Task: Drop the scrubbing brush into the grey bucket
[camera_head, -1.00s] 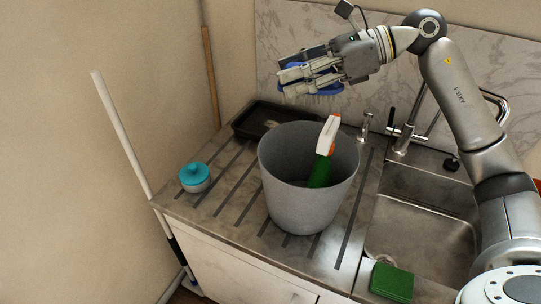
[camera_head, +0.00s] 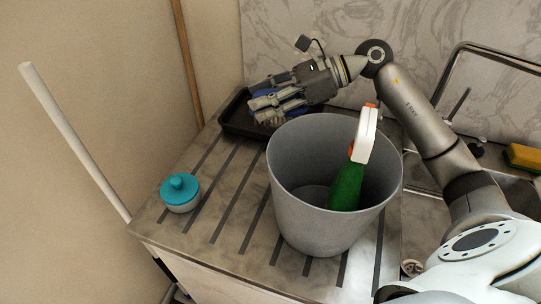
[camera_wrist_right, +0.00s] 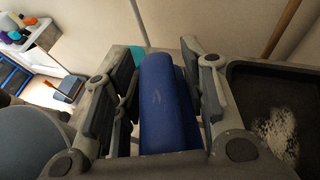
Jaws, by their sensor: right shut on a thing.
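The grey bucket (camera_head: 310,222) stands upright on the draining board, with a green and white spray bottle (camera_head: 347,185) leaning inside it. My right gripper (camera_head: 262,107) is behind and left of the bucket, over the black tray, outside the bucket's rim. It is shut on the scrubbing brush, whose blue body (camera_wrist_right: 168,105) lies between the fingers in the right wrist view. In the head view only bits of blue show, and the bristles are mostly hidden. The bucket's edge (camera_wrist_right: 35,145) also shows at the left of the right wrist view. My left gripper is not in view.
A black tray (camera_head: 236,121) lies at the back of the board. A teal-lidded pot (camera_head: 180,194) stands left of the bucket. A yellow-green sponge (camera_head: 522,157) and the tap (camera_head: 456,104) are at the right. A white pole (camera_head: 75,140) leans at the left.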

